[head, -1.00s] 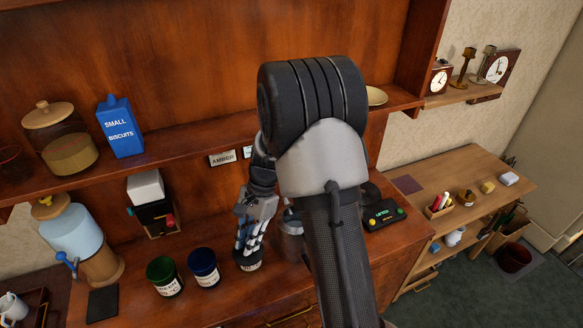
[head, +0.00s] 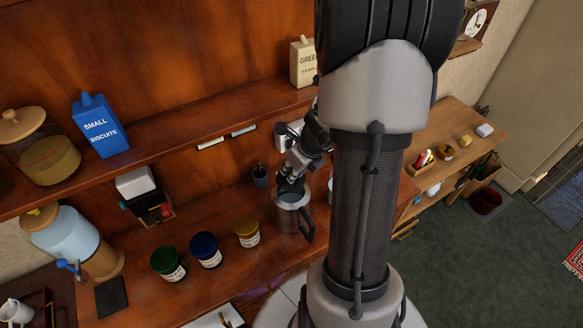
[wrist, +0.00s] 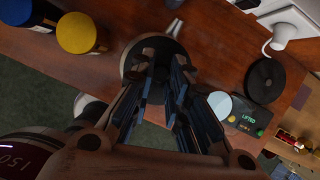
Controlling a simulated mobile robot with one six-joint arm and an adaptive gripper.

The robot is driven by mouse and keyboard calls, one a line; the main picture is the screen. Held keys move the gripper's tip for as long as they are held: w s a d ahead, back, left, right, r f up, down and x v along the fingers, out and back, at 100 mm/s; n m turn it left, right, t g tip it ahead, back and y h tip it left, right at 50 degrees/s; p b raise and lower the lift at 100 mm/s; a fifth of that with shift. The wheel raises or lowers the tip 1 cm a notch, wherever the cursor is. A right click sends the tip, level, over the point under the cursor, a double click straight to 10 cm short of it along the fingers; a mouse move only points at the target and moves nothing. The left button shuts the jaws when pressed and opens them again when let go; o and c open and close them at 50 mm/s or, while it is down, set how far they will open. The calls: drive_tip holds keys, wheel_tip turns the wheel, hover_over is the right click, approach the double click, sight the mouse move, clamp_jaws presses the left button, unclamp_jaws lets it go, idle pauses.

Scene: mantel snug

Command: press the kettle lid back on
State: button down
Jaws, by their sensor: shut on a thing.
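The metal kettle (head: 288,216) stands on the wooden counter with its dark handle to the right in the head view. My gripper (head: 290,187) is pointed down at the kettle's top. In the wrist view my gripper (wrist: 165,72) has its fingers closed together over the kettle's round dark top (wrist: 133,62). It is shut on what appears to be the kettle lid, mostly hidden by the fingers. I cannot tell whether the lid is seated or tilted. A panel reading LIFTED (wrist: 250,117) lies beside a dark round disc (wrist: 265,80).
Yellow-lidded (head: 245,231), blue (head: 205,250) and green (head: 167,263) jars stand left of the kettle. A small dark cup (head: 260,176) stands behind it. A shelf (head: 200,130) runs above. A pale disc (wrist: 220,103) lies near the panel.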

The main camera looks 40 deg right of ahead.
drive_tip(key=shift+w+f+b, duration=0.1)
drive_tip(key=shift+f+b, duration=2.2)
drive_tip(key=shift+f, duration=0.3)
drive_tip(key=shift+f, duration=0.1)
idle(0.4)
drive_tip(key=c, duration=1.5)
unclamp_jaws()
drive_tip(key=o, duration=0.5)
